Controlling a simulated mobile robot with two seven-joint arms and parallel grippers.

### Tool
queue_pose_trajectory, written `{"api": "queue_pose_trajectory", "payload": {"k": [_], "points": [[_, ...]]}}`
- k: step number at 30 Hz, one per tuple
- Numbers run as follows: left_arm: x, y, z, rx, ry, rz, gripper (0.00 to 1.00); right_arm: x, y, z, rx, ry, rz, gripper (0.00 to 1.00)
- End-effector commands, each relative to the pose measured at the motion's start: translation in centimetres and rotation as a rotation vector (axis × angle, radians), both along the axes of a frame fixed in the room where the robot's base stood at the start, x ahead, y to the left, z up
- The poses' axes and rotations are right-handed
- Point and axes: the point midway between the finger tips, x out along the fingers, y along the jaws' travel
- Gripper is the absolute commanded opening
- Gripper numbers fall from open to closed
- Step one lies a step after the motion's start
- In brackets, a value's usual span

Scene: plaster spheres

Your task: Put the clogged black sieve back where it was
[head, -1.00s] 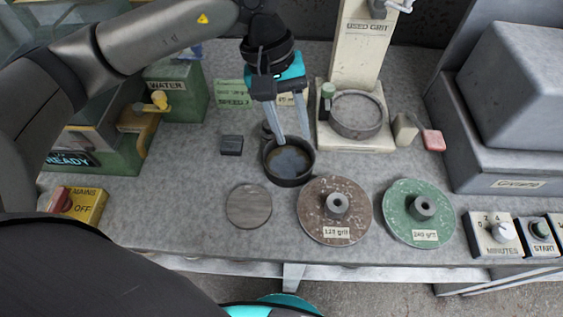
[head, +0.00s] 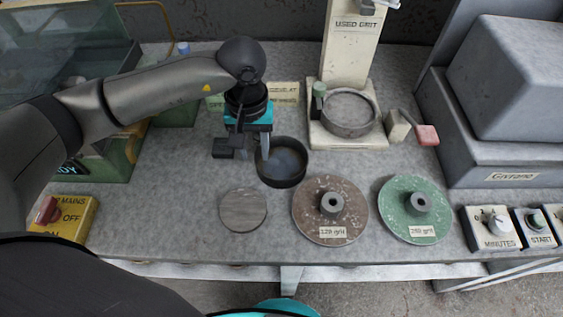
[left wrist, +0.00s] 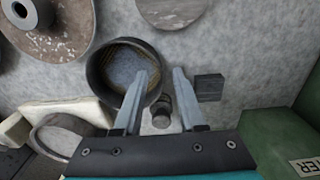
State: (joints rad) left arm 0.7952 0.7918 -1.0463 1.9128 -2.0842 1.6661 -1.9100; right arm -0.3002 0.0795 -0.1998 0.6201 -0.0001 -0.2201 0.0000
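The black sieve (head: 281,176), a round dark pan with a greyish, brown-edged mesh, sits on the grey bench. It also shows in the left wrist view (left wrist: 96,72). My left gripper (head: 253,150) is at the sieve's left side, pointing down. In the left wrist view my left gripper (left wrist: 165,72) is open, its fingers apart. One finger overlaps the sieve's near rim and the other is outside it. I cannot tell whether a finger touches the sieve. My right gripper is not in view.
A used grit stand with a round grey ring (head: 349,114) is behind right. A grey disc (head: 243,210), a brown disc (head: 309,218) and a green disc (head: 398,222) lie in front. A dark block (left wrist: 208,87) and small cylinder (left wrist: 160,112) are close to the fingers.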

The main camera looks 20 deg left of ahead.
Motion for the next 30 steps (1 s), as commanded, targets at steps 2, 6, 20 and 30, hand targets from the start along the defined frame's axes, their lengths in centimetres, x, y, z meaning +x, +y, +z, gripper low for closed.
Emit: {"api": "queue_pose_trajectory", "payload": {"k": [2, 6, 20, 30], "points": [[0.2, 0.1, -0.9, 0.000, 0.003, 0.001, 0.40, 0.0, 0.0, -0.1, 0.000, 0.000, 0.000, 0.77], [0.7, 0.2, -3.0, 0.000, 0.004, 0.002, 0.40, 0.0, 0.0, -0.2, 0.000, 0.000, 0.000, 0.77], [0.8, 0.2, -5.0, 0.000, 0.001, 0.000, 0.37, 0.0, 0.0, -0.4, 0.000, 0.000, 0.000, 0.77], [0.8, 0.2, -5.0, 0.000, 0.001, 0.000, 0.00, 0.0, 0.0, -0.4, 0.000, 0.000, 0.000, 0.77]]}}
